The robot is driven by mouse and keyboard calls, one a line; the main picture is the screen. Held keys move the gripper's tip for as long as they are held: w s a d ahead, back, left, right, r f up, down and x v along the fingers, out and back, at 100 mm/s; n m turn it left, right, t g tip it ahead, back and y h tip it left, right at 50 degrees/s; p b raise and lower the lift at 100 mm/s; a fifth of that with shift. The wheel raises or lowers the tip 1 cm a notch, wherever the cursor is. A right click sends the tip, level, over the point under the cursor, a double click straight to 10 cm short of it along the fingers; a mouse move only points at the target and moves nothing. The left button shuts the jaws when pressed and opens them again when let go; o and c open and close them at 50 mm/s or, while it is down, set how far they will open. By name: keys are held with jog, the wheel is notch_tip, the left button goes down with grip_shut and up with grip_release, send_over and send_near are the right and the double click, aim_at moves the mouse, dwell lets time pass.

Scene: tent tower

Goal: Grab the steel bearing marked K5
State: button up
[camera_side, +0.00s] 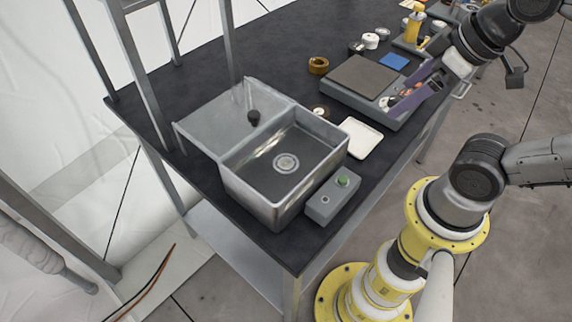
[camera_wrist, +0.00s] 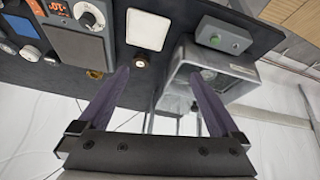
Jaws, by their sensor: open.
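No K5 mark is legible in either view, so I cannot tell which round part bears it. A small pale ring with a dark centre (camera_side: 320,113) lies beside the white tray; it also shows in the wrist view (camera_wrist: 139,61). A brass-coloured ring (camera_side: 318,65) lies by the scale, and in the wrist view (camera_wrist: 94,74) it is near the left finger. Pale and dark round parts (camera_side: 370,40) sit farther back. My gripper (camera_side: 415,92), with purple fingers, hangs in front of the scale. In the wrist view my gripper (camera_wrist: 158,73) is open, with nothing between its fingers.
The white tray (camera_side: 361,138) and the scale (camera_side: 365,78) lie along the right edge. A blue square (camera_side: 393,61) and yellow bottle (camera_side: 413,28) are beyond. The dark tabletop's left side is clear.

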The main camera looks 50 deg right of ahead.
jog(key=w+a+r+n+g+y, duration=0.1)
jog(key=w+a+r+n+y, duration=0.2)
jog(key=n, duration=0.5)
jog(key=n+g+y, duration=0.2)
jog(key=n+g, duration=0.3)
jog(key=n, duration=0.3)
send_over(286, 164)
jog(key=d, duration=0.3)
jog(key=f, duration=1.2)
jog(key=shift+w, duration=0.2)
jog(key=shift+h, duration=0.3)
jog(key=shift+x, duration=3.15)
grip_shut()
